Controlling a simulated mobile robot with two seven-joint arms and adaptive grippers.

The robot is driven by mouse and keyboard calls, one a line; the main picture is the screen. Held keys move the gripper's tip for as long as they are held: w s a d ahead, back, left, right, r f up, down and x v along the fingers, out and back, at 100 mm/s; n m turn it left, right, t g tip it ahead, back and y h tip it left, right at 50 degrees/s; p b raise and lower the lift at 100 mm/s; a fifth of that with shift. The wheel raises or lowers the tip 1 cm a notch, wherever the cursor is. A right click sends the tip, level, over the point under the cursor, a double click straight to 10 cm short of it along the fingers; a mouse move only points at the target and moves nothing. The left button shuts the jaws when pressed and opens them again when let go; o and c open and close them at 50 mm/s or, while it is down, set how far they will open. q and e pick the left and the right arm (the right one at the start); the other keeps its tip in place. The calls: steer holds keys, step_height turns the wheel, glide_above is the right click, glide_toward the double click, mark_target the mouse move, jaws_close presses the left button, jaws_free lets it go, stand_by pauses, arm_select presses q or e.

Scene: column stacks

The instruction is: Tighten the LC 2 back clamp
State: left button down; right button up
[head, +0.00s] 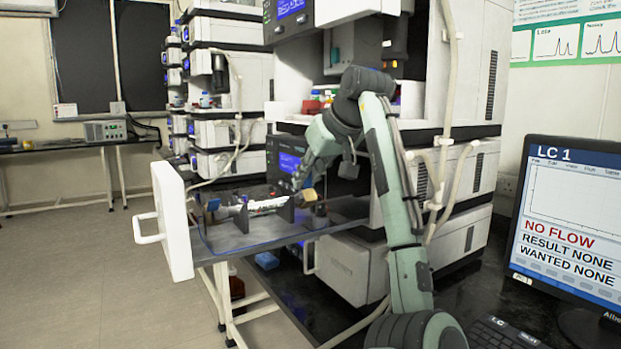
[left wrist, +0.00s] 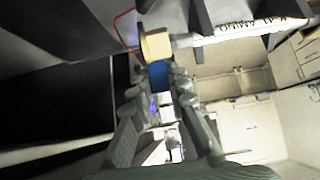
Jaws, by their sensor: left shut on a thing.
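A column tray (head: 225,243) is pulled out of an LC stack, and a white column (head: 265,205) lies along it. A small tan clamp block (head: 308,195) is at the column's back end. In the left wrist view the tan block (left wrist: 155,44) meets the end of the white column (left wrist: 235,30), which bears lettering. My left gripper (head: 304,176) reaches down to the clamp from above. In the left wrist view its fingers (left wrist: 157,82) close around the clamp, with a blue piece (left wrist: 158,75) between them. The fingers partly hide the grip. My right gripper is out of view.
The tray's white front panel (head: 172,220) with its handle stands out over the floor. A monitor (head: 570,225) at right reads LC 1, NO FLOW, RESULT NONE. Tubing hangs down the stack beside my arm. Another instrument stack (head: 232,75) stands behind. Floor at left is clear.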

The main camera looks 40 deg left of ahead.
arm_select(q)
steer(key=h, duration=0.1)
steer(key=a+g+h, duration=0.1)
steer(key=h, duration=0.2)
steer(key=shift+w+a+f+g, duration=0.1)
steer(key=shift+w+a+g, duration=0.2)
steer(key=shift+w+g, duration=0.1)
steer(key=h, duration=0.2)
steer(key=g+h, duration=0.1)
steer(key=shift+w+a+f, duration=0.15)
steer(key=shift+a+f, duration=0.15)
steer(key=shift+a, duration=0.1)
steer(key=shift+a+f+g+h, duration=0.25)
steer(key=shift+g+h, duration=0.15)
steer(key=shift+h, duration=0.2)
steer(key=c, duration=1.4)
jaws_free()
steer(key=shift+f, duration=0.1)
steer(key=shift+c, duration=0.2)
steer(key=shift+r, duration=0.35)
step_height(320, 180, up, 7)
